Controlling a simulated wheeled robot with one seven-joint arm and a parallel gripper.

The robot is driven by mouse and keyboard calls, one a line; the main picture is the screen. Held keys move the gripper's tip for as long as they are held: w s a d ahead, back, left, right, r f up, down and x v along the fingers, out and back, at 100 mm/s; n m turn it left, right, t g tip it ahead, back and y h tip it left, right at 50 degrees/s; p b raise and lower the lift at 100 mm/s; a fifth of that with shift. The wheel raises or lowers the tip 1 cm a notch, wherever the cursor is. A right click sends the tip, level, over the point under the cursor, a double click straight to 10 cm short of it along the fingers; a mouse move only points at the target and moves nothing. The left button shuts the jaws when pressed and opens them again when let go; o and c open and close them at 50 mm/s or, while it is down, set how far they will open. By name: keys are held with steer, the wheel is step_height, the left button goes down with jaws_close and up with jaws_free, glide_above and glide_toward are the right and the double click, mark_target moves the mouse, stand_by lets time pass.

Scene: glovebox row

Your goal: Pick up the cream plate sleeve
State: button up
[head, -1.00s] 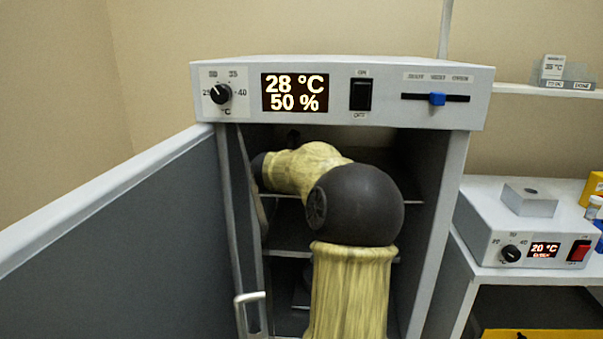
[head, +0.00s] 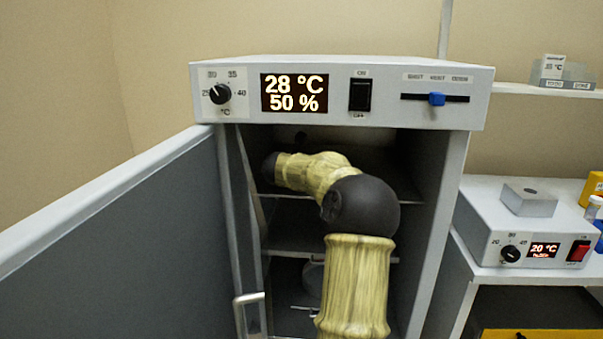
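No cream plate sleeve can be made out in the head view. My arm reaches into an open incubator cabinet (head: 457,180), with its black elbow in front of the upper shelf. The far end of the arm is inside at the upper left. My gripper is hidden within the cabinet, so its fingers and anything in them do not show.
The cabinet's grey door (head: 130,235) stands open at the left, with a metal handle (head: 249,298). Wire shelves (head: 290,252) cross the interior; a dim round grey object (head: 313,283) sits lower down. A heater block unit (head: 525,235) stands on the bench at right.

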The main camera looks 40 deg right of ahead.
stand_by(0.5)
steer(key=c, duration=1.1)
